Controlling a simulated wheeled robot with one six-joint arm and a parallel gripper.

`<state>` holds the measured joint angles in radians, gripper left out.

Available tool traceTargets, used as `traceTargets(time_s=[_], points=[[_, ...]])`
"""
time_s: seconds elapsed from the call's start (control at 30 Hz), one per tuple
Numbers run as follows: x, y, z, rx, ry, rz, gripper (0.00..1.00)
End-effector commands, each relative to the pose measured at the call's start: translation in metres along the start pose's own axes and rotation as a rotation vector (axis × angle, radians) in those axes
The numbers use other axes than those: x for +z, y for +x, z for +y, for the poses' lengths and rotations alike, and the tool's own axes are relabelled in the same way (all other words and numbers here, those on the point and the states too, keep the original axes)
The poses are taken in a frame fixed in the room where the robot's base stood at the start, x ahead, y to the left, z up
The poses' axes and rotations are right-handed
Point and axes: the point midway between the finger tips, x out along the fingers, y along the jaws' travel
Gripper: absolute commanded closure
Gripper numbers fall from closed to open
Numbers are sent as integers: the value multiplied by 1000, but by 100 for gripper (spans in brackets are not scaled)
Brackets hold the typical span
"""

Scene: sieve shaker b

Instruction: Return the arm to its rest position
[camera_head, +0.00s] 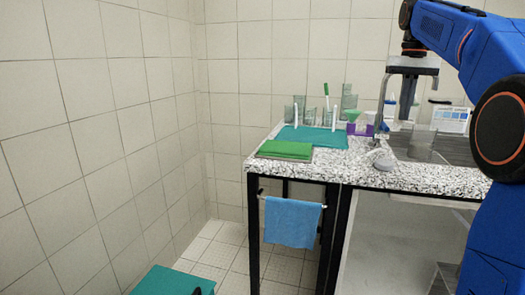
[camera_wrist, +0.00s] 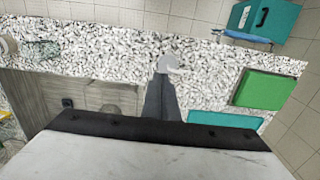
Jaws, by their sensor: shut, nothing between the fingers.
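My arm reaches in from the right edge of the head view, its blue links bent over the counter. My gripper (camera_head: 405,110) hangs downward above the sink area at the back right. In the wrist view its dark fingers (camera_wrist: 162,80) lie together, shut and empty. Their tips appear close to a small pale round piece (camera_wrist: 168,62) on the counter in that view. I cannot tell the exact height of the fingertips above the counter.
The speckled counter (camera_head: 440,179) carries a green mat (camera_head: 286,149), a teal mat (camera_head: 330,139), several glass vessels and a purple holder (camera_head: 360,129). A blue towel (camera_head: 291,222) hangs in front. A teal box (camera_head: 172,280) stands below.

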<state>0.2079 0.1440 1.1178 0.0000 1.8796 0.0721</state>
Motion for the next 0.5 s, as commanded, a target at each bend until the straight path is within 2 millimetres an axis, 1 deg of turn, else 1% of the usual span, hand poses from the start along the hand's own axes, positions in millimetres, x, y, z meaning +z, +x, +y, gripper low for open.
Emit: traceTargets(time_s=[0.37,0.5], points=[[23,8,-6,-2,-19,27,100],[37,14,-10,-3,-30,44,100]])
